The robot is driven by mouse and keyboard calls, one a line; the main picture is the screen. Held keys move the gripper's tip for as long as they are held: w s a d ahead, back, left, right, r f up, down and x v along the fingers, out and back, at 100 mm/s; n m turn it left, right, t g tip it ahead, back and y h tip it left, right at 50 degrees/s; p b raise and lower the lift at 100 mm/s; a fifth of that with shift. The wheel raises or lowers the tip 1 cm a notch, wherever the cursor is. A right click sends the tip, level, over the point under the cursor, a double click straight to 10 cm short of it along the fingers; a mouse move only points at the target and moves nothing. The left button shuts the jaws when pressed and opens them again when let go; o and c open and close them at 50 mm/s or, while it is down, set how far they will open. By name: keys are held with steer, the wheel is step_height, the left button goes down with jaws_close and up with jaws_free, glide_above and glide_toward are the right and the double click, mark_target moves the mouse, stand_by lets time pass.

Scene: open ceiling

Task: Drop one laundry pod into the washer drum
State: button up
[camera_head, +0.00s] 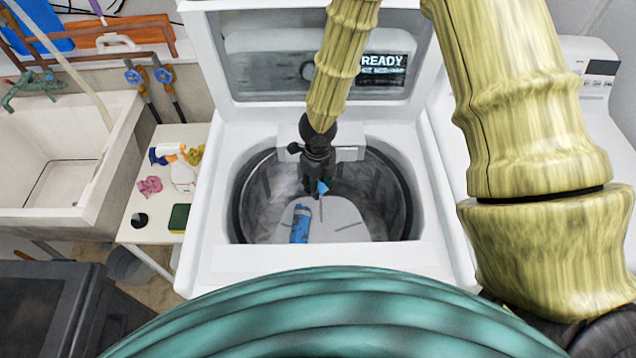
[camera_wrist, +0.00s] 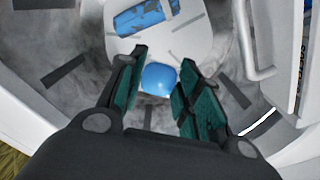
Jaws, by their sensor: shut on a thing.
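The washer (camera_head: 215,262) stands open in the middle of the head view, with its lid raised. My gripper (camera_head: 321,182) points down into the washer drum (camera_head: 262,195). It is shut on a small blue laundry pod, seen at its tip in the head view (camera_head: 322,187) and between the green-padded fingers (camera_wrist: 157,88) in the wrist view (camera_wrist: 158,77). The pod is held above the drum floor. A blue cylindrical object (camera_head: 300,224) lies on the drum floor; it also shows at the top of the wrist view (camera_wrist: 147,16).
A small white side table (camera_head: 160,225) at left holds a spray bottle (camera_head: 183,175), a pink cloth (camera_head: 149,186) and a green sponge (camera_head: 179,217). A sink (camera_head: 118,160) stands farther left. The raised lid (camera_head: 215,60) is behind my arm; the drum rim surrounds my gripper.

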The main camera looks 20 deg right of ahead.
steer(key=shift+f+b, duration=1.55)
steer(key=shift+f, duration=0.2)
steer(key=o, duration=0.9)
steer(key=shift+r, duration=0.15)
step_height(320, 180, up, 12)
steer(key=shift+f, duration=0.1)
